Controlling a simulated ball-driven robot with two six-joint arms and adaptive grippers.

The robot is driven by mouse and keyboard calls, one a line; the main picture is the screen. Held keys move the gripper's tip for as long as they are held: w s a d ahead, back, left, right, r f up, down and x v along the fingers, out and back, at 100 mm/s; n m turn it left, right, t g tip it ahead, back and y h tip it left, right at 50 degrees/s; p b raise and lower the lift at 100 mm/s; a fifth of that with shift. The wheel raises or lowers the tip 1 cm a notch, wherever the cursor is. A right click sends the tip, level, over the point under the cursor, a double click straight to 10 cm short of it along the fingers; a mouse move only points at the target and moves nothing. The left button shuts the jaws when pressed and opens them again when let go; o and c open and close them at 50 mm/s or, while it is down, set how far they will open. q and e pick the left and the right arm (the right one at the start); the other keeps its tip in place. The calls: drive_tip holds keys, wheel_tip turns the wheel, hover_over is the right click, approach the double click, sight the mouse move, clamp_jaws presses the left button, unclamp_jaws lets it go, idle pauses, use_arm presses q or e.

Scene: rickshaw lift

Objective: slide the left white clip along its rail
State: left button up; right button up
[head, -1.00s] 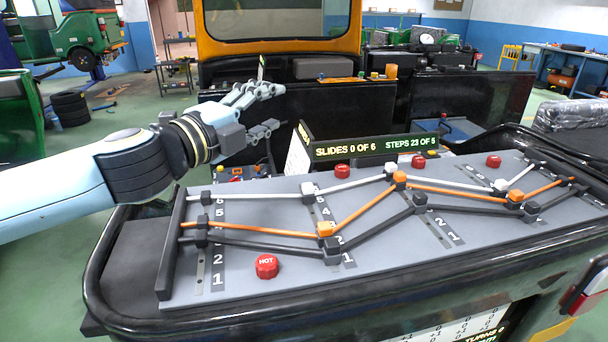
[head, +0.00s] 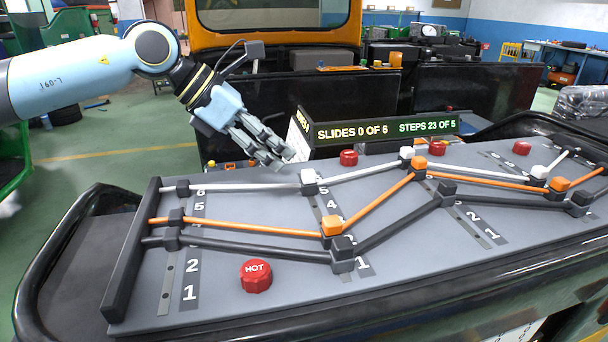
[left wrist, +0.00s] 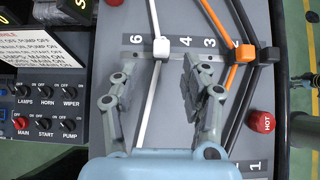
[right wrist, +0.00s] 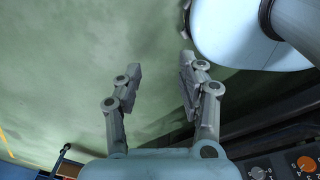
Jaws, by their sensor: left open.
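The left white clip (head: 309,182) sits on a white rod (head: 245,187) at the numbered slot track on the grey board. My left gripper (head: 281,158) is open, tilted down, just above and left of the clip in the head view. In the left wrist view its fingers (left wrist: 158,75) straddle the white rod's line, with the clip just beyond the tips, apparently not held. My right gripper (right wrist: 160,68) is open and empty over green floor.
Orange (head: 332,225) and black (head: 343,247) clips on their rods stand nearer the front. A red HOT button (head: 256,275) is front left, and another red button (head: 348,157) is behind the white clip. A display box (head: 380,130) reading SLIDES 0 OF 6 stands behind.

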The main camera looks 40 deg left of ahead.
sight(308, 171)
use_arm(q)
drive_tip(key=x, duration=0.7)
drive_tip(key=shift+w+d, duration=0.1)
drive_tip(key=shift+d, duration=0.1)
clamp_jaws()
